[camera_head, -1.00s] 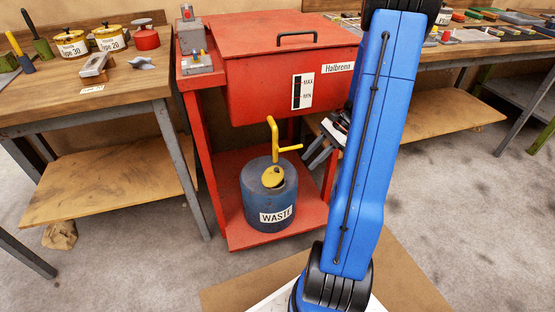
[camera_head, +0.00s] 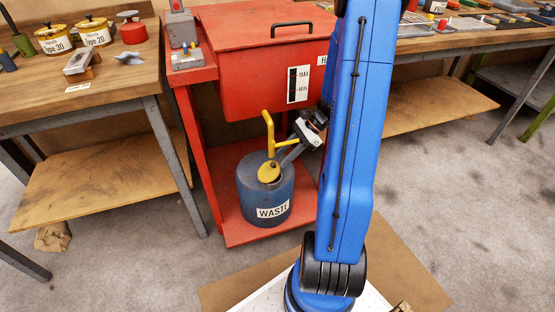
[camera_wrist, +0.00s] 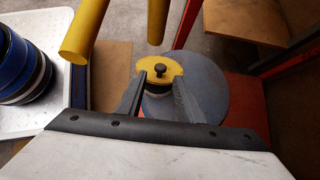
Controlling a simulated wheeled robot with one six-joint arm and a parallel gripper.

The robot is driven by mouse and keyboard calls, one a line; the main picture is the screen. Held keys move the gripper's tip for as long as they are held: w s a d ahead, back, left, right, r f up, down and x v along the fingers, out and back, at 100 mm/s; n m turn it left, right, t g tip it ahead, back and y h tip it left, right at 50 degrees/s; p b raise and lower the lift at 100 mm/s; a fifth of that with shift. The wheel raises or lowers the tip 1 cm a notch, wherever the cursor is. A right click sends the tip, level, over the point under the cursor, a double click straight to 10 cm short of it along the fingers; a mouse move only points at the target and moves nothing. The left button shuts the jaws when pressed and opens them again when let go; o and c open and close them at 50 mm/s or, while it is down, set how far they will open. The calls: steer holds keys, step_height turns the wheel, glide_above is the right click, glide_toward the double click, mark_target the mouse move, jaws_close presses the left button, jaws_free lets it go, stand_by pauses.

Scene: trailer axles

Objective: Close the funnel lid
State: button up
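The yellow funnel lid (camera_head: 269,172) sits on top of the blue waste can (camera_head: 265,212), below a yellow pipe handle (camera_head: 267,130). In the wrist view the lid (camera_wrist: 158,67) shows a black knob in its middle. I cannot tell how far the lid is open. My gripper (camera_head: 283,162) is beside the lid on its right in the head view. The fingers hide part of the can top.
The can stands on the lower shelf of a red stand (camera_head: 242,236), under a red tank (camera_head: 250,70). The yellow pipes (camera_wrist: 84,32) rise close to the gripper in the wrist view. Workbenches stand left (camera_head: 120,82) and right.

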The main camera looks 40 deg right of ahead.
mark_target(267, 170)
steer(key=shift+w+a, duration=0.25)
steer(key=shift+a, duration=0.75)
steer(key=shift+w+a+f, duration=0.1)
steer(key=shift+a+f, duration=0.25)
steer(key=shift+f, duration=0.05)
jaws_close()
steer(key=shift+d, duration=0.1)
steer(key=shift+s+d+f+t+y, duration=0.2)
steer(key=shift+d+f+y, duration=0.25)
steer(key=shift+f+y, duration=0.45)
steer(key=shift+s+d+f+t+y, duration=0.1)
steer(key=shift+d+f+t+y, duration=0.35)
steer(key=shift+f+y, duration=0.4)
steer(key=shift+s+d+f+t+y, duration=0.15)
steer(key=shift+d+f+y, duration=0.35)
steer(key=shift+f+y, duration=0.4)
steer(key=shift+r, duration=0.15)
